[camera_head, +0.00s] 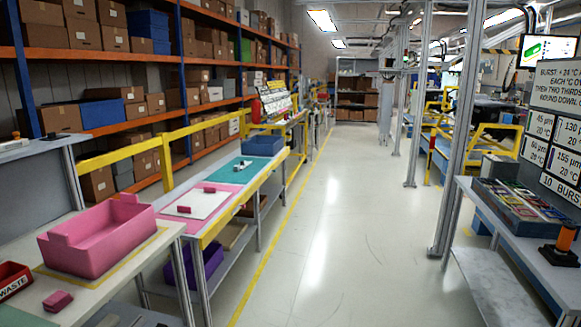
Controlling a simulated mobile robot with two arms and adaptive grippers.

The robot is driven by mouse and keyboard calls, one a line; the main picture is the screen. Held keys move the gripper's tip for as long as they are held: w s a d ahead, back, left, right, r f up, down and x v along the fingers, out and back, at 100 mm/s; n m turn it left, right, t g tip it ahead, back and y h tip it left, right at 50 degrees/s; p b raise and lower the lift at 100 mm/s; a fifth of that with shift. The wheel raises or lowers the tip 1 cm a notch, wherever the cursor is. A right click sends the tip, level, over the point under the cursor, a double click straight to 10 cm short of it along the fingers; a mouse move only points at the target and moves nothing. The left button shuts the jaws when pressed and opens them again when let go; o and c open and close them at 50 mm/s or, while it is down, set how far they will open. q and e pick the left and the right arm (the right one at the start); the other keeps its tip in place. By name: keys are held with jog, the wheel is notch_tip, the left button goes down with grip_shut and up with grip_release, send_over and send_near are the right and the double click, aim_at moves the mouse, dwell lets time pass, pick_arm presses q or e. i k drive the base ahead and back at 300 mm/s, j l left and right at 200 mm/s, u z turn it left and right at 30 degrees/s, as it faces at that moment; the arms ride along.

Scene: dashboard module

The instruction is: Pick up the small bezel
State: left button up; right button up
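Neither of my grippers is in view. I cannot tell for sure which thing is the small bezel. A small dark pink piece (58,301) lies on the near left table, in front of a large pink bin (72,255). Two more small pink pieces lie on or at a white sheet (203,205) on the bench beyond: one at its near edge (183,209) and one at its far edge (209,189). All are too small to make out in detail.
A red waste bin (14,277) stands at the left edge. A blue tray (262,146) sits at the bench's far end. At right, a bench holds a colourful tray (527,203), an orange beacon (566,238) and a sign (557,118). The aisle floor (340,230) is clear.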

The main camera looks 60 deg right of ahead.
aim_at(242, 164)
jog(key=l+z, duration=0.1)
jog(key=z, duration=1.65)
jog(key=i+z, duration=0.45)
jog(key=i, duration=3.15)
jog(key=i+u, duration=0.2)
jog(key=i, duration=0.35)
jog(key=i+l+u, duration=0.2)
jog(key=i, duration=0.35)
jog(key=i+l+u, duration=0.2)
jog(key=i, duration=0.3)
